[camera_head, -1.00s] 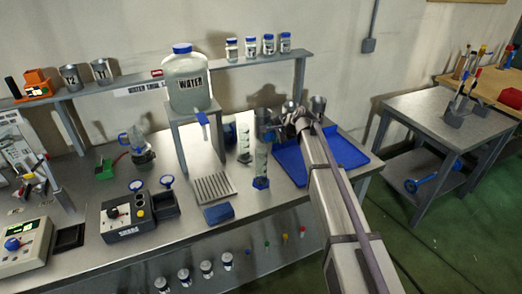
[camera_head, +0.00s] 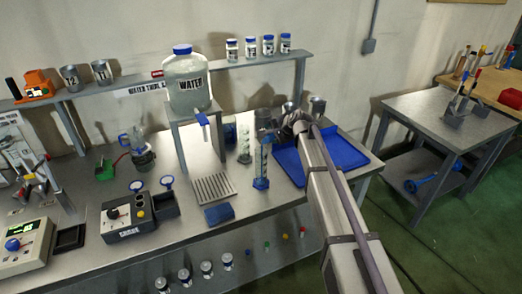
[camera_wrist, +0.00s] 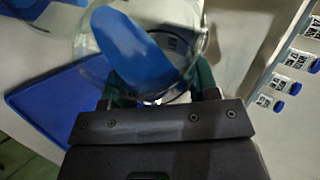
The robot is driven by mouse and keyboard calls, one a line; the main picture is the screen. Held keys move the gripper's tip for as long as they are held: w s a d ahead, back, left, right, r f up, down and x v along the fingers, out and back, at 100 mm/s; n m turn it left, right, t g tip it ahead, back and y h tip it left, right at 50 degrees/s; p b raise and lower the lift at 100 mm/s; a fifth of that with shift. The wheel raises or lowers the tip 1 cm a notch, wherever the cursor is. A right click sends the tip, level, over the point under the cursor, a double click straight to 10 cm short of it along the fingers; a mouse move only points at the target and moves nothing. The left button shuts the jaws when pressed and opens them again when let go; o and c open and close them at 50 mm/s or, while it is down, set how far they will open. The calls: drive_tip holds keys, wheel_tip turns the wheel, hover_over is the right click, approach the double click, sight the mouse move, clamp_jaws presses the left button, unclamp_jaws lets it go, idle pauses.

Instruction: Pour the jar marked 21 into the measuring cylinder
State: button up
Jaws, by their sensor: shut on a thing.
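My gripper (camera_head: 291,125) is shut on a clear glass jar (camera_head: 264,121) and holds it above the measuring cylinder (camera_head: 261,168). The jar also fills the top of the wrist view (camera_wrist: 180,75), between my fingers (camera_wrist: 155,100). Blue liquid (camera_wrist: 145,45) lies slanted inside it, so the jar is tilted. No mark on the jar is readable. The measuring cylinder stands upright on the bench, left of the blue tray, and blue shows along its height. The jar's mouth appears over the cylinder's top; the exact gap between them cannot be told.
A blue tray (camera_head: 346,152) with metal cups (camera_head: 318,107) behind my arm lies to the right. Another pale cylinder (camera_head: 244,145) stands close behind left. A drain grid (camera_head: 213,187) and blue block (camera_head: 217,214) lie left. The water jug (camera_head: 188,82) stands on a raised stand.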

drive_tip(key=shift+s+a+r+n+t+h, duration=0.1)
drive_tip(key=shift+s+r+n+t+h, duration=0.1)
drive_tip(key=shift+r+n+t, duration=0.2)
drive_tip(key=shift+s+a+r+n+t+h, duration=0.1)
drive_tip(key=shift+s+r+n+t+h, duration=0.15)
drive_tip(key=shift+r+t, duration=0.25)
idle(2.0)
drive_tip(key=w+f+m+g, duration=0.1)
drive_tip(key=w+f+g+y, duration=0.1)
drive_tip(key=shift+d+f+m+g+b, duration=0.3)
drive_tip(key=shift+d+f+m+b, duration=0.05)
drive_tip(key=shift+f+b, duration=0.05)
drive_tip(key=shift+s, duration=0.2)
drive_tip(key=shift+s+r+g+y+p, duration=0.1)
drive_tip(key=shift+r+g+y+p, duration=0.15)
drive_tip(key=shift+r+g+p, duration=0.3)
drive_tip(key=shift+f+m+g, duration=0.2)
drive_tip(key=shift+m+g, duration=0.05)
drive_tip(key=shift+m, duration=0.25)
wheel_tip(320, 180, down, 8)
drive_tip(key=w+d+m+g+y+b, duration=0.15)
drive_tip(key=m+g+y+b, duration=0.5)
drive_tip(key=b, duration=0.65)
drive_tip(key=shift+n+g+h, duration=0.25)
drive_tip(key=shift+n+g, duration=0.2)
drive_tip(key=r+p, duration=0.9)
drive_tip(key=shift+w+a+r+p, duration=0.15)
drive_tip(key=shift+w+r+p, duration=0.2)
drive_tip(key=shift+s+f, duration=0.1)
drive_tip(key=shift+f, duration=0.1)
